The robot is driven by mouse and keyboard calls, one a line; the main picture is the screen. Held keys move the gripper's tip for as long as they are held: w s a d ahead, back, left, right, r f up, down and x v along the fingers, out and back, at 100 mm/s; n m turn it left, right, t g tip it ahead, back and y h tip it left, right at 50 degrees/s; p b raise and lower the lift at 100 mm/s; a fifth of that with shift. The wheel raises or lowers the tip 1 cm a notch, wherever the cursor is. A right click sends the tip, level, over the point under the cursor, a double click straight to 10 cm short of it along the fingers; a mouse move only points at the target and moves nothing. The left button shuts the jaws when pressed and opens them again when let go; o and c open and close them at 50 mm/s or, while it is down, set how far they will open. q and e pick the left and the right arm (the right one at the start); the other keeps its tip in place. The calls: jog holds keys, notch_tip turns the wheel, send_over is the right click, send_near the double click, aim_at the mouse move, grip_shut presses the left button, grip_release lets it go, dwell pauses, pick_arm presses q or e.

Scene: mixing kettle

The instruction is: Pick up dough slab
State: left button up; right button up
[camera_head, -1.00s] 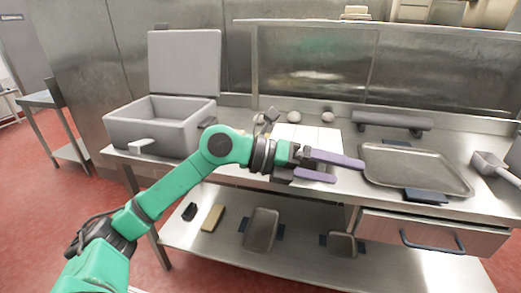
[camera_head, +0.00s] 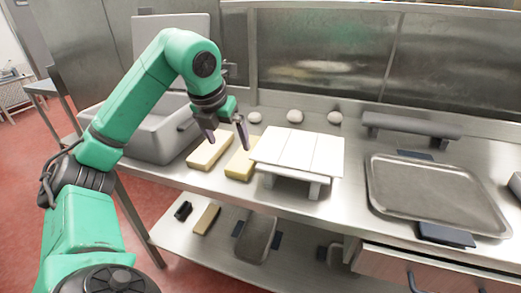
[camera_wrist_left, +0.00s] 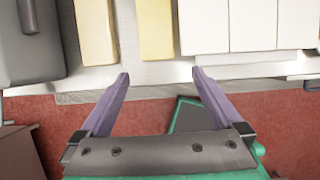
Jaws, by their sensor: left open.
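Two flat pale yellow slabs, a left one (camera_head: 210,151) and a right one (camera_head: 240,161), lie side by side on the steel counter, right of the grey kettle. I cannot tell which slab is the dough. My left gripper (camera_head: 227,137) is open and empty, pointing down over the two slabs. In the left wrist view, my gripper (camera_wrist_left: 160,75) has its purple fingers apart, with the left slab (camera_wrist_left: 96,30) and right slab (camera_wrist_left: 157,28) ahead. My right gripper is not in view.
A white panelled board on legs (camera_head: 298,152) stands just right of the slabs. The open-lidded grey kettle (camera_head: 150,140) is to their left. Small pale balls (camera_head: 295,116) lie behind. A metal tray (camera_head: 430,190) and grey roller (camera_head: 412,126) are further right.

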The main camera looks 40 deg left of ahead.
pick_arm(q)
jog(key=b, duration=0.2)
send_near(235, 170)
notch_tip(235, 170, down, 2)
jog(key=shift+f, duration=0.1)
jog(key=shift+w+a+f+b, duration=0.2)
jog(key=shift+w+f+b, duration=0.15)
jog(key=shift+w+f, duration=0.65)
jog(key=x, duration=0.4)
jog(key=shift+s+f+b, duration=0.15)
jog(key=shift+s+b, duration=0.2)
jog(key=shift+w+a+f, duration=0.1)
jog(key=shift+w+f, duration=0.15)
jog(key=shift+f, duration=0.1)
jog(key=c, duration=1.5)
jog(key=shift+r, duration=0.1)
grip_shut()
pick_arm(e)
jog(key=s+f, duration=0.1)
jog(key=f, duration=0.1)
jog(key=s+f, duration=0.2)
pick_arm(q)
jog(key=shift+r, duration=0.15)
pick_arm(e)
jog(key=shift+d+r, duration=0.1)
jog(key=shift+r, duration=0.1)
